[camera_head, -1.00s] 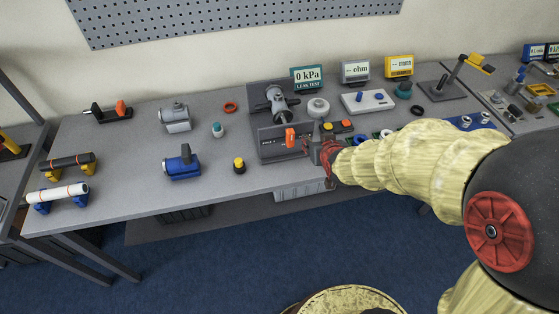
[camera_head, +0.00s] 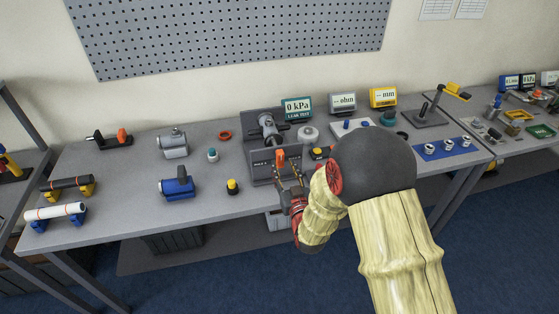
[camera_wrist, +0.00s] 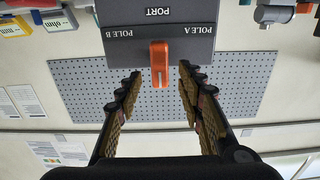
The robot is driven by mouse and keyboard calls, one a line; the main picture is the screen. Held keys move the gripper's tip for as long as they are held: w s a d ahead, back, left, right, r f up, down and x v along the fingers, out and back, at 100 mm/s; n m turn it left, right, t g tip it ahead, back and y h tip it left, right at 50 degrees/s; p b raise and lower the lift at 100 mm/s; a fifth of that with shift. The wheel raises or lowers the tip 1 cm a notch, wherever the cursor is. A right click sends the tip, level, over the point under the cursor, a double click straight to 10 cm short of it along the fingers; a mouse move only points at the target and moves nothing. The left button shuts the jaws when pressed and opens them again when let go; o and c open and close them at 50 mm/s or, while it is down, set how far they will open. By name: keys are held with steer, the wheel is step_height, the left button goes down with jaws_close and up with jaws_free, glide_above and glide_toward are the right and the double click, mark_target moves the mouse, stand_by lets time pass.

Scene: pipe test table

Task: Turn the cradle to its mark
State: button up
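The cradle station has a grey front panel (camera_head: 262,172) with an orange handle (camera_head: 281,157) and a grey pipe fitting (camera_head: 267,128) behind it. In the wrist view the panel (camera_wrist: 190,48) appears upside down, lettered PORT, POLE A and POLE B. The orange handle (camera_wrist: 159,62) shows below the lettering, pointing down the picture. My gripper (camera_head: 288,182) is in front of the panel. In the wrist view my gripper (camera_wrist: 160,73) is open, one finger on each side of the handle, with gaps on both sides. The fitting is not clear in the wrist view.
A kPa display (camera_head: 297,108) stands behind the station. A yellow-topped knob (camera_head: 232,186) and a blue valve (camera_head: 178,183) lie to the left. A black box with a yellow button (camera_head: 319,153) is close on the right, partly near my arm.

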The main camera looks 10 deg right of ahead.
mark_target(281, 161)
steer(key=shift+w+b, duration=0.35)
steer(key=shift+w, duration=2.35)
steer(key=shift+c, duration=1.4)
jaws_close()
